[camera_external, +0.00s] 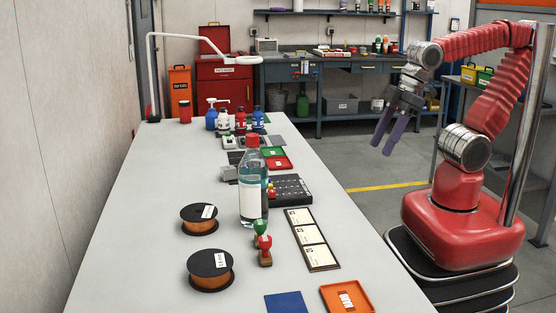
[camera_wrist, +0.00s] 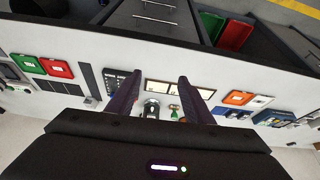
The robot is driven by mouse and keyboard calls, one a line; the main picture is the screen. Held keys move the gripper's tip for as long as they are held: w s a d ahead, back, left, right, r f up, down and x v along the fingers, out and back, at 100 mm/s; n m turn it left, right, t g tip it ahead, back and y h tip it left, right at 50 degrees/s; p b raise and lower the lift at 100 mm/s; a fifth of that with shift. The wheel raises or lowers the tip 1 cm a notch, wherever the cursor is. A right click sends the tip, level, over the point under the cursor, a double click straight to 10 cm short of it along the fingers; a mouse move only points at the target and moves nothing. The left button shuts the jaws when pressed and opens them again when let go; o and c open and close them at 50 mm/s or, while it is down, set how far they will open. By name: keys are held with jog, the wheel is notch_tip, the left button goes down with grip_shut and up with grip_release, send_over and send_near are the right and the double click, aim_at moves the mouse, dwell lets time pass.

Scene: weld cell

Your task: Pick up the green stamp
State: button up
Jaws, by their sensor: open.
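The green stamp (camera_external: 260,226) has a rounded green handle and stands on the white table behind a red stamp (camera_external: 264,243), which hides its lower part. Its green handle (camera_wrist: 174,108) also shows small in the wrist view, between my finger outlines and toward the right finger. My gripper (camera_external: 383,146) is open and empty, raised beyond the table's right edge, well away from the stamps. Its two dark purple fingers (camera_wrist: 158,82) reach up in the wrist view and point down in the external view.
A clear bottle with a red cap (camera_external: 250,200) stands close behind the green stamp. A dark tray with cream cards (camera_external: 324,266) lies to the right. Two spools (camera_external: 210,258) lie to the left. An orange tray (camera_external: 367,305) and blue pad (camera_external: 284,304) are in front.

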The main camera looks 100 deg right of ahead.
jog(key=w+a+f+g, duration=0.1)
jog(key=w+a+f, duration=0.15)
jog(key=w, duration=0.55)
jog(key=w+a+f+n, duration=0.1)
jog(key=w+a+f, duration=0.1)
jog(key=w+a, duration=0.35)
jog(key=w+a+f+g, duration=0.1)
jog(key=w+a+f, duration=0.1)
jog(key=w, duration=0.7)
jog(key=m+t, duration=0.1)
jog(key=t, duration=0.1)
send_near(260, 233)
jog(key=s+v, duration=0.1)
jog(key=v, duration=0.3)
jog(key=shift+w+d+f, duration=0.1)
jog(key=shift+d+f, duration=0.05)
jog(key=shift+d, duration=0.25)
jog(key=shift+f, duration=0.1)
jog(key=shift+x, duration=4.25)
jog(key=shift+d, duration=0.1)
jog(key=shift+x, duration=2.6)
jog(key=shift+f, duration=0.1)
